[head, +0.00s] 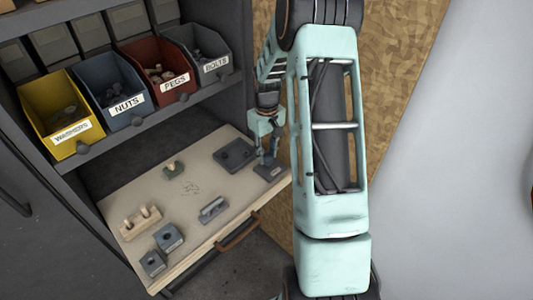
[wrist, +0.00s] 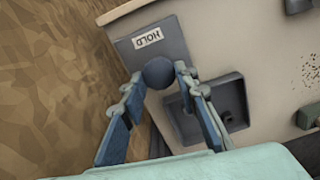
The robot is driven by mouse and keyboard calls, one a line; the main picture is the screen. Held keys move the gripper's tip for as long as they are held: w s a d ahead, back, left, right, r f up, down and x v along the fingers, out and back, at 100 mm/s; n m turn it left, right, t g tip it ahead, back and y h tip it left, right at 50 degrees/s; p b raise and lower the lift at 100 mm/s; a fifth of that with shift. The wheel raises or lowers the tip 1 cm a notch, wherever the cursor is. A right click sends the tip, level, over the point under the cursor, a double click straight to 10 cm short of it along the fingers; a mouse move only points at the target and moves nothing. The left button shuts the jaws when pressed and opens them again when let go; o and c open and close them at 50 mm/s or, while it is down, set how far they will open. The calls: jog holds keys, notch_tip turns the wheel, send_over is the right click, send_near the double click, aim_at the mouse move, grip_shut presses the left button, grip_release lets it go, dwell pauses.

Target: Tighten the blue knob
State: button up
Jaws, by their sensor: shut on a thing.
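A round, dark blue-grey knob (wrist: 160,73) sits between the two fingers of my gripper (wrist: 161,78) in the wrist view. The fingers press it from both sides. In the head view my gripper (head: 268,153) reaches down to this plate (head: 269,173) at the right end of the pale work board (head: 215,185). The knob is mostly hidden by my fingers there. Whether the knob is seated tight cannot be told.
A dark square tray (head: 235,155) lies just left of my gripper. Labelled bins (head: 122,105) stand on the shelf above.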

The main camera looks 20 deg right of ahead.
jog(key=m+b, duration=0.1)
jog(key=m, duration=0.4)
jog(key=shift+d, duration=0.1)
jog(key=m, duration=0.5)
jog(key=shift+m, duration=0.4)
jog(key=m, duration=0.5)
jog(key=shift+s+d+m, duration=0.1)
jog(key=shift+m, duration=0.2)
jog(key=m+p, duration=0.1)
jog(key=m, duration=0.3)
jog(key=shift+s+r+p, duration=0.1)
jog(key=shift+p, duration=0.2)
jog(key=m+p, duration=0.1)
jog(key=m, duration=0.4)
jog(key=shift+p, duration=0.4)
jog(key=m+p, duration=0.2)
jog(key=m, duration=0.3)
jog(key=shift+s+p, duration=0.1)
jog(key=shift+p, duration=0.25)
jog(key=m+p, duration=0.2)
jog(key=m, duration=0.3)
jog(key=shift+r, duration=0.1)
jog(key=m+p, duration=0.2)
jog(key=m, duration=0.2)
jog(key=shift+m, duration=0.3)
